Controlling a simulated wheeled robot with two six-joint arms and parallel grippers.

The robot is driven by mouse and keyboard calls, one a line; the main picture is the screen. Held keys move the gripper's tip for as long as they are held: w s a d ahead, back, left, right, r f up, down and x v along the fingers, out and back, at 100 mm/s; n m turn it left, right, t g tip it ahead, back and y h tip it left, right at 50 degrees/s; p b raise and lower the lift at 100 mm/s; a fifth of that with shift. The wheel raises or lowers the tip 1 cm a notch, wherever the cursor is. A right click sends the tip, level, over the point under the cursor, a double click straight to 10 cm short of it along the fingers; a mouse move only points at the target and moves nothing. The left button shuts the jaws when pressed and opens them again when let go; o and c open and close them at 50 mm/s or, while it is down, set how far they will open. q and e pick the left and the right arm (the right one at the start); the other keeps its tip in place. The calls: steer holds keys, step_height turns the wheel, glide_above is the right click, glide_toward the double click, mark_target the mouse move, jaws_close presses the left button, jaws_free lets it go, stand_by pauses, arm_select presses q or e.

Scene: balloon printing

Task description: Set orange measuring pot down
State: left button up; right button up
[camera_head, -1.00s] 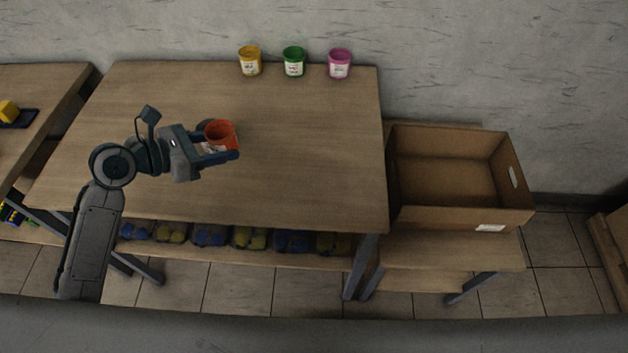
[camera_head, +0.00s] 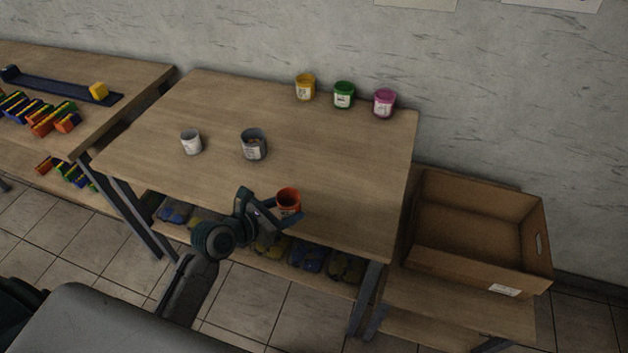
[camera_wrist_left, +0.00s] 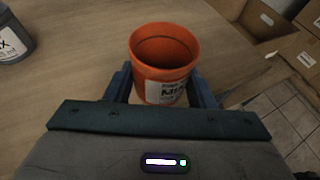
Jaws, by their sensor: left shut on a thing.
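The orange measuring pot (camera_head: 288,200) is upright in my left gripper (camera_head: 285,213), near the front edge of the middle table (camera_head: 330,170). In the left wrist view the pot (camera_wrist_left: 164,55) shows its open top and a white label, with one finger of my left gripper (camera_wrist_left: 164,88) on each side. The gripper is shut on it. From these views I cannot tell whether the pot's base touches the table. My right gripper is not in view.
A white pot (camera_head: 191,142) and a grey pot (camera_head: 253,146) stand on the table's left half. Yellow (camera_head: 305,88), green (camera_head: 343,96) and pink (camera_head: 384,104) pots stand along the back. A cardboard box (camera_head: 475,262) is at right. The table's middle right is clear.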

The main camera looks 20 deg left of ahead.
arm_select(q)
steer(key=p, duration=0.2)
glide_above(310, 184)
steer(key=shift+w+f, duration=0.1)
steer(key=shift+f, duration=0.65)
step_height(310, 184, down, 3)
steer(key=shift+r+p, duration=0.1)
steer(key=shift+p, duration=0.3)
steer(key=shift+f, duration=0.35)
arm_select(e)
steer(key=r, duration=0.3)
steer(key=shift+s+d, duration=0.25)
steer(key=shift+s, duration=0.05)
arm_select(q)
steer(key=shift+f, duration=0.15)
steer(key=o, duration=1)
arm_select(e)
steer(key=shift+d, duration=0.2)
